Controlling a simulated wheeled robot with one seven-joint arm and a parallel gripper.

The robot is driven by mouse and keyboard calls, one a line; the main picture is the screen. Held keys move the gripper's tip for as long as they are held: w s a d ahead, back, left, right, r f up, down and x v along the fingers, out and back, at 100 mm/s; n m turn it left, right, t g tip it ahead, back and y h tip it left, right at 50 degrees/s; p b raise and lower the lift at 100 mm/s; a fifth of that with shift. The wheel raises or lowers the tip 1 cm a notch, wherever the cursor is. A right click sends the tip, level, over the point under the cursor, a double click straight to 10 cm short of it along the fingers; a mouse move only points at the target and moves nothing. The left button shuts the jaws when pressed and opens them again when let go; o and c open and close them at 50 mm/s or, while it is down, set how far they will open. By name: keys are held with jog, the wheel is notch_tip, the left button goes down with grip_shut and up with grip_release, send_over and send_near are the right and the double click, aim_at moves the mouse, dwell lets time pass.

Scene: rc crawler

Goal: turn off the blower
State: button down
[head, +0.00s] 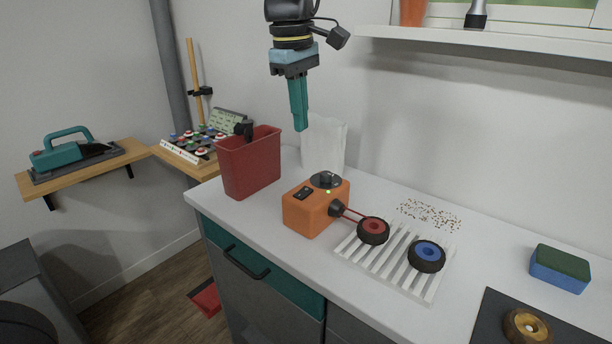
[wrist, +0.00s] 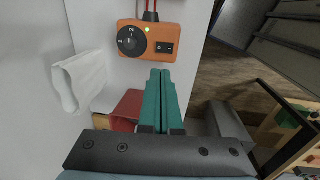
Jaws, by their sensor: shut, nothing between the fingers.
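The blower is an orange box (head: 309,212) on the white counter, with a dark nozzle pointing right at the wheels. On its top are a dark round dial, a black rocker switch (head: 303,192) and a small lit green light. In the wrist view the blower (wrist: 148,42) shows from above, with its dial (wrist: 131,41), its black switch (wrist: 165,47) and the green light. My gripper (head: 301,128) has teal fingers, shut and empty, pointing down. It hangs in the air above and behind the blower, touching nothing. In the wrist view its fingertips (wrist: 160,72) appear just below the blower's edge.
A red bin (head: 249,165) stands left of the blower, and a white bag (head: 323,146) behind it. A red-hubbed wheel (head: 373,231) and a blue-hubbed wheel (head: 427,256) rest on a white slatted rack (head: 387,276). A shelf (head: 480,37) runs along the wall at upper right.

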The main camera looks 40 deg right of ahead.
aim_at(307, 190)
jog(key=f, duration=0.4)
jog(key=d+f+p, duration=0.1)
jog(key=f, duration=0.4)
jog(key=f+p, duration=0.1)
jog(key=f, duration=0.4)
jog(key=shift+w+d, duration=0.25)
jog(key=shift+d, duration=0.05)
